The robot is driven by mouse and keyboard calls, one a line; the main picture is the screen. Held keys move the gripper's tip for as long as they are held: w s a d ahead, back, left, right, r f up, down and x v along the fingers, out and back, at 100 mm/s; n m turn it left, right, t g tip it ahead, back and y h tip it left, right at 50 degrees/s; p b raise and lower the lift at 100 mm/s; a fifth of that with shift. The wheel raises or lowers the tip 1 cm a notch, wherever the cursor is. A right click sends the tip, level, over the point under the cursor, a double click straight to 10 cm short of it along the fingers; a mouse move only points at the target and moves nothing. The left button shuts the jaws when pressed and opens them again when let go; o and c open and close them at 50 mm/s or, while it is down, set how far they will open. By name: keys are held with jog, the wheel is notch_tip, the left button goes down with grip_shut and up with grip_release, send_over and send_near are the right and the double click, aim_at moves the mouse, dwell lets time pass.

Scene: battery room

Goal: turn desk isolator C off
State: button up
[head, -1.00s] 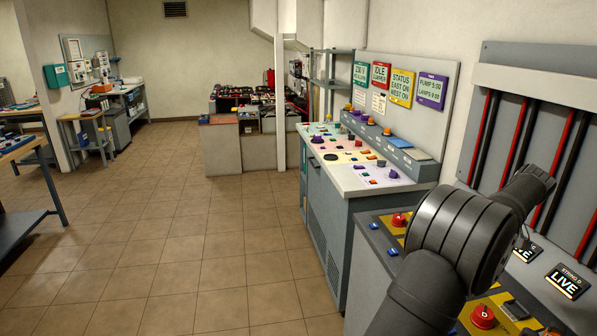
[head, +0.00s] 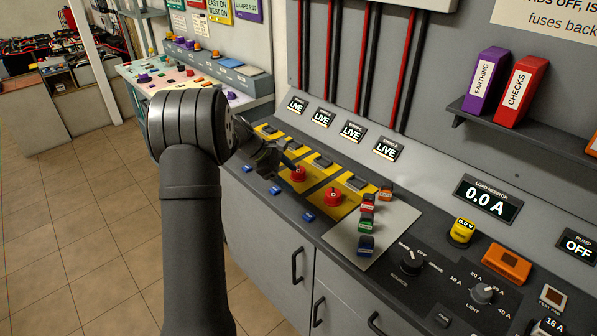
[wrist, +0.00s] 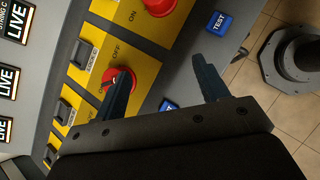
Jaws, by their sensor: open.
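Isolator C is a red rotary knob (head: 298,175) on a yellow panel, in line with the third LIVE display (head: 352,131). In the wrist view the knob (wrist: 128,72) sits just beyond my left finger, which covers part of it. The words OFF and, partly hidden, ON are beside it; I cannot tell which way its pointer lies. My gripper (head: 274,160) is at the knob's left in the head view. In the wrist view it (wrist: 160,88) is open and empty, with the right finger over the desk edge. The STRING C display (wrist: 10,22) reads LIVE.
Another red knob (head: 333,196) stands close at the right on the neighbouring yellow panel. Blue test buttons (head: 308,216) lie along the front edge. A grey plate (head: 385,228) with coloured blocks is to the right. The floor at left is free.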

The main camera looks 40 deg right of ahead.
jog(key=w+a+n+t+h, duration=0.2)
jog(key=w+a+n+h, duration=0.4)
jog(key=w+n, duration=0.15)
send_near(299, 169)
jog(key=shift+n+h, duration=0.25)
jog(key=shift+h, duration=0.15)
jog(key=x, duration=0.6)
jog(key=f+x, duration=0.1)
jog(key=x, duration=0.3)
jog(key=shift+a+f, duration=0.15)
jog(key=shift+a, duration=0.05)
jog(key=shift+c, duration=0.2)
jog(key=c, duration=0.9)
